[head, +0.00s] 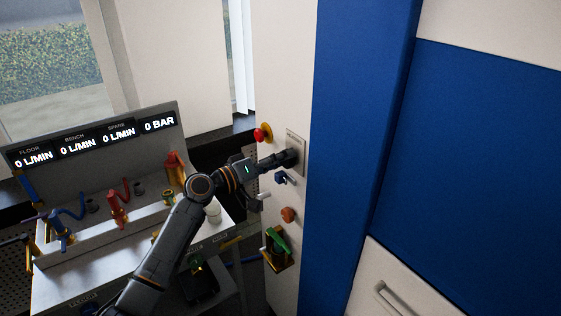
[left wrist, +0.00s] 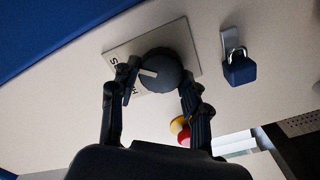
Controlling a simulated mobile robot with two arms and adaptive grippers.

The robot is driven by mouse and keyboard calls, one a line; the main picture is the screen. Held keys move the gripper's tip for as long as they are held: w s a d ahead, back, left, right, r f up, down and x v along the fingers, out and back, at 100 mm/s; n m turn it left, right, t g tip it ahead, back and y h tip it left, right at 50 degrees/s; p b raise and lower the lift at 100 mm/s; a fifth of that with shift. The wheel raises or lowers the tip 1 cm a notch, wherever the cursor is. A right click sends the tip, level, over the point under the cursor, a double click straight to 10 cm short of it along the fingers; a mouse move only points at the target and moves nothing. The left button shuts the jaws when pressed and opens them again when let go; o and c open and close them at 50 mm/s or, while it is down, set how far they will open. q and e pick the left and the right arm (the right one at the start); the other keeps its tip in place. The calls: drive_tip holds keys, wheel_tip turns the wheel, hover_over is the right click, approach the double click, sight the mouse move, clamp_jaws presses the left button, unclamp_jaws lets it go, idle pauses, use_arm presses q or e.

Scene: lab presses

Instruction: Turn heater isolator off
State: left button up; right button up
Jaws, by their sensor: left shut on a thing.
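The heater isolator is a round black knob (left wrist: 168,66) with a white pointer mark, on a pale metal plate (left wrist: 120,48) with partly hidden lettering. In the left wrist view the pointer mark lies roughly level, toward the left finger. The plate also shows on the white panel in the head view (head: 292,136), where the gripper hides the knob. My left gripper (left wrist: 158,88) is shut on the knob, with one finger on either side of it. It reaches the panel from the left in the head view (head: 291,157). My right gripper is not in view.
A red button (head: 261,135) with a yellow collar sits beside the plate. Below are a blue padlock (head: 281,178), an orange knob (head: 288,214) and a green-handled valve (head: 278,242). A bench (head: 70,280) with flow displays and coloured fittings stands left. A blue post (head: 350,130) is right.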

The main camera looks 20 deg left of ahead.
use_arm(q)
drive_tip(key=shift+f+n+p, duration=0.1)
drive_tip(key=shift+n+p, duration=0.85)
drive_tip(key=shift+n, duration=2.95)
drive_tip(key=o, duration=1.1)
drive_tip(key=shift+a+f, duration=0.1)
drive_tip(key=shift+a, duration=0.05)
drive_tip(key=v, duration=1.1)
drive_tip(key=shift+s+a, duration=0.25)
drive_tip(key=shift+s, duration=0.1)
